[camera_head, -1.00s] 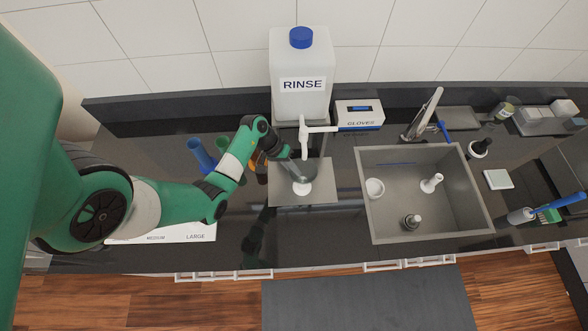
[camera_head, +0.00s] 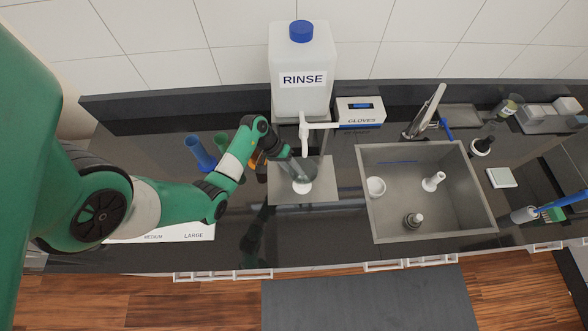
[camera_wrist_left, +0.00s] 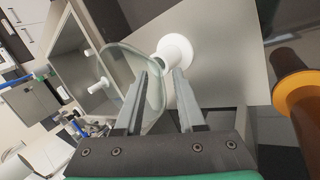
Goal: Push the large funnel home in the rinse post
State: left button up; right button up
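The large funnel (camera_head: 306,170) is clear and greyish, under the rinse tap at the rinse post. In the left wrist view its rim and wall (camera_wrist_left: 118,47) show as a pale green curve. The post's round white base (camera_head: 302,188) stands on a grey plate; a white round part also shows in the left wrist view (camera_wrist_left: 176,50). My left gripper (camera_head: 292,160) is at the funnel's left side. Its fingers (camera_wrist_left: 160,74) are apart, with part of the funnel's clear wall seen between them. Whether the funnel is fully seated cannot be told. My right gripper is out of view.
The white RINSE tank (camera_head: 301,105) and its tap (camera_head: 304,136) stand close behind. The sink (camera_head: 366,212) with white pieces lies right.

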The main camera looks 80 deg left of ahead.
pick_arm(q)
jog(key=p+v, duration=0.1)
jog(key=v, duration=1)
jog(key=shift+r+p, duration=0.3)
jog(key=shift+s+a, duration=0.1)
